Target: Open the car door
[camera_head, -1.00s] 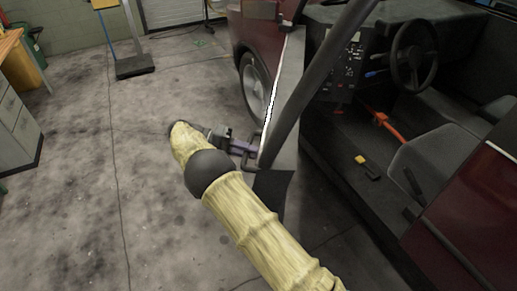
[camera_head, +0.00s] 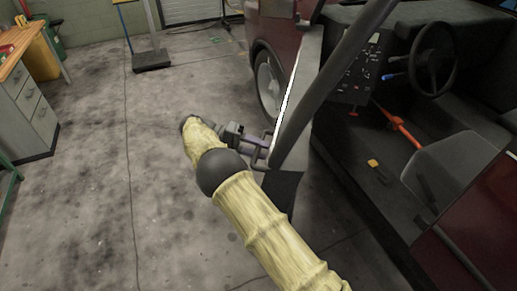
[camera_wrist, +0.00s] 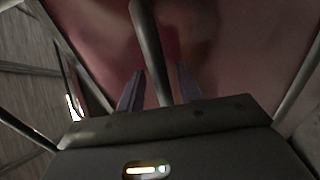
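The dark red car door (camera_head: 303,68) stands swung open, seen nearly edge-on in the head view with its black window frame (camera_head: 333,75) slanting up to the right. A dark bar handle (camera_head: 269,150) sticks out from its outer side. My gripper (camera_head: 256,146) is at this handle. In the wrist view, the two fingers of my gripper (camera_wrist: 160,88) stand apart on either side of the dark handle bar (camera_wrist: 150,50), with gaps showing on both sides. The reddish door panel (camera_wrist: 235,50) fills the background. The fingertips' exact contact is hidden in the head view.
The car interior with a steering wheel (camera_head: 432,60), an orange-red lever (camera_head: 400,128) and a grey seat (camera_head: 455,170) lies to the right. A drawer cabinet (camera_head: 30,115) stands at the left. The concrete floor (camera_head: 90,200) left of the door is clear.

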